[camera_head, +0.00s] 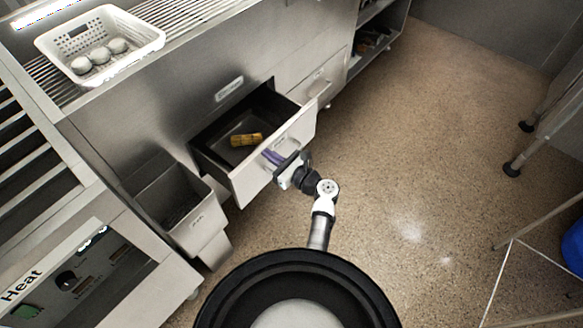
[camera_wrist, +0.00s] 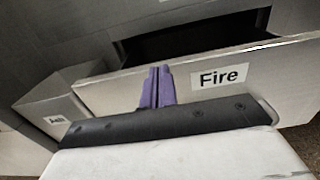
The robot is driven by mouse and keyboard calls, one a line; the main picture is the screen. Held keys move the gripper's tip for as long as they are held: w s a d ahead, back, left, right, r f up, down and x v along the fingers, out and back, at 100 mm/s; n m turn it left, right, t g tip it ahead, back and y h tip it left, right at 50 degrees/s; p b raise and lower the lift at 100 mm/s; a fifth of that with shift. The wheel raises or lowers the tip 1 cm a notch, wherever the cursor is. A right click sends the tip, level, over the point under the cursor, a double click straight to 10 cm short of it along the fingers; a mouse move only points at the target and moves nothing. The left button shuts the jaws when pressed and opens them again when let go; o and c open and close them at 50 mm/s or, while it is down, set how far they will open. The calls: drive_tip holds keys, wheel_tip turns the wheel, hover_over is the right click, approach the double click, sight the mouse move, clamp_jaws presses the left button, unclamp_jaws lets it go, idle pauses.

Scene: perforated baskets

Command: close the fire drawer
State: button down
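The fire drawer (camera_head: 252,180) is pulled out from the steel counter in the head view, with its dark interior showing. A yellow object (camera_head: 246,139) lies inside it. In the wrist view the drawer's pale front (camera_wrist: 112,92) carries a "Fire" label (camera_wrist: 223,76). My gripper (camera_head: 272,157) is at the outer side of the drawer front, near its middle. Its purple fingers (camera_wrist: 158,87) are together with nothing between them, pointing at the front just left of the label. I cannot tell whether the fingertips touch the front.
A closed drawer (camera_head: 322,80) is to the right of the open one. A steel bin (camera_head: 195,222) hangs on the counter to the left. A white perforated basket (camera_head: 145,36) with several round items stands on top. Open floor (camera_head: 430,150) lies to the right, with metal legs (camera_head: 530,145) beyond.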

drive_tip(key=b+x, duration=0.2)
drive_tip(key=x, duration=1.4)
drive_tip(key=shift+a, duration=0.15)
drive_tip(key=shift+f, duration=0.1)
